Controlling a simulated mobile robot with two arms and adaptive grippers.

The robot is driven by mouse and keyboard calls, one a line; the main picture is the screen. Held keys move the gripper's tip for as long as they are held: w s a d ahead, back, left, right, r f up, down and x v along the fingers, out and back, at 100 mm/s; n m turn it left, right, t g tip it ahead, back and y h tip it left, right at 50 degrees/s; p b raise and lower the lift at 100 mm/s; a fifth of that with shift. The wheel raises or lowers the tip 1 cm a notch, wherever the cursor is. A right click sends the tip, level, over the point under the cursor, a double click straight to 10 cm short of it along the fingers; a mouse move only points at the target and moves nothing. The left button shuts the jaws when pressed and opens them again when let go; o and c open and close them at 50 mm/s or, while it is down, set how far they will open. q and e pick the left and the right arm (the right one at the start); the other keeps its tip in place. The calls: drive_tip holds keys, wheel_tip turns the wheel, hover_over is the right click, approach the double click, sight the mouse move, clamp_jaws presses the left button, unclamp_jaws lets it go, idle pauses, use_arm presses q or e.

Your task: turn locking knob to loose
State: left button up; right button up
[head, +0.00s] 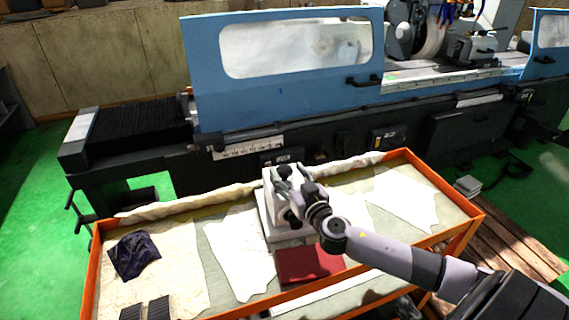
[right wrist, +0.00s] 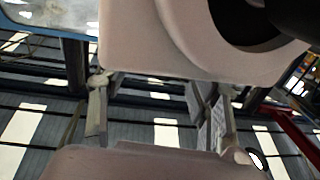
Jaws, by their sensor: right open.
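A white device (head: 268,212) stands on the table, with small dark round parts on its front. My right gripper (head: 282,184) is at the top of this device, and its open fingers show on both sides in the right wrist view (right wrist: 150,92). There a smooth pale body (right wrist: 190,45) of the device fills the top, with a large dark round part (right wrist: 245,22) at the upper right. I cannot tell which dark part is the locking knob, or whether the fingers touch anything. My left gripper is not in view.
The orange-rimmed table (head: 462,200) also holds a red block (head: 308,264), a dark cloth (head: 134,254), white sheets (head: 238,255) and dark ribbed blocks (head: 157,308). The grinder with its blue guard (head: 290,105) stands behind. A wooden pallet (head: 520,250) lies at the right.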

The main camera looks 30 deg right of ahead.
drive_tip(key=shift+w+d+f+p, duration=0.1)
drive_tip(key=shift+w+p, duration=0.05)
drive_tip(key=shift+w, duration=0.55)
drive_tip(key=shift+w+d+p, duration=0.1)
drive_tip(key=shift+w+p, duration=0.05)
drive_tip(key=shift+w, duration=0.5)
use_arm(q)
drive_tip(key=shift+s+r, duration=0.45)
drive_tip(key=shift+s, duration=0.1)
